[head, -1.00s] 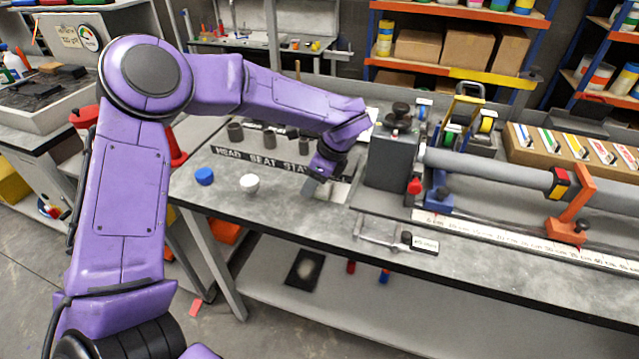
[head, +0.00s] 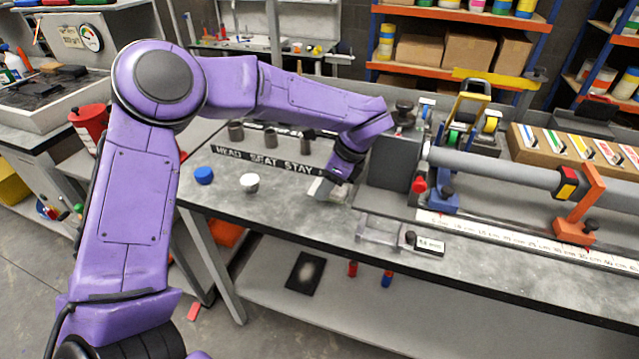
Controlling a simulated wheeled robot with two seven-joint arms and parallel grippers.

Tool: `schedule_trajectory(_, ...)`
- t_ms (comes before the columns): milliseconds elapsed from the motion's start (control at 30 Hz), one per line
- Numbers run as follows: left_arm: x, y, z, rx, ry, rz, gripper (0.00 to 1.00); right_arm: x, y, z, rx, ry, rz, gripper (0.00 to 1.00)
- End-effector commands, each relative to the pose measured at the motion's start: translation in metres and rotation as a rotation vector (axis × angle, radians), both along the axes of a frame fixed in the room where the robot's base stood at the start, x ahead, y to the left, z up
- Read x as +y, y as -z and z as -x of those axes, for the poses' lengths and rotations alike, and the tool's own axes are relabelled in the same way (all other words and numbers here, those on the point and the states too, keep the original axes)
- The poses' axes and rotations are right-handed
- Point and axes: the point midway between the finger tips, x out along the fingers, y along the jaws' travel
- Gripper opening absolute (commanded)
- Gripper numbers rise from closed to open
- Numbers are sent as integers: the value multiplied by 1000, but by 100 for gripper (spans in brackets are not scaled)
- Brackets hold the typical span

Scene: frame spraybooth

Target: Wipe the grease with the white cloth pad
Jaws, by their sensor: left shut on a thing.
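My left gripper (head: 335,190) is low over the grey bench top, just left of the grey headstock block. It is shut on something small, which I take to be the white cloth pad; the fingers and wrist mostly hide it. A pale patch (head: 318,188) shows at the bench just left of the fingers; I cannot tell whether it is the pad's edge or a mark on the bench. I cannot make out the grease. My right gripper is not in view.
A blue cap (head: 204,176) and a white cap (head: 249,183) stand left of the gripper. Several grey cups stand behind the lettered strip (head: 265,161). The grey headstock (head: 393,160) and long tube (head: 490,167) are close on the right. A clear-framed tool (head: 385,232) lies at the front edge.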

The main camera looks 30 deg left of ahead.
Motion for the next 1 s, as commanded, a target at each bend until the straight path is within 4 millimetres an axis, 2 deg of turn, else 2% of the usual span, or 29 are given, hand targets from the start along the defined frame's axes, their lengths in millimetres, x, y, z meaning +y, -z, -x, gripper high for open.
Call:
schedule_trajectory(167,-13,0,-3,-1,0,0,17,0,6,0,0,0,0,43)
schedule_trajectory(467,-14,-3,-4,-1,-1,0,17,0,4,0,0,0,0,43)
schedule_trajectory(1000,-14,-64,-4,-2,-1,1,17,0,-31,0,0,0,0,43)
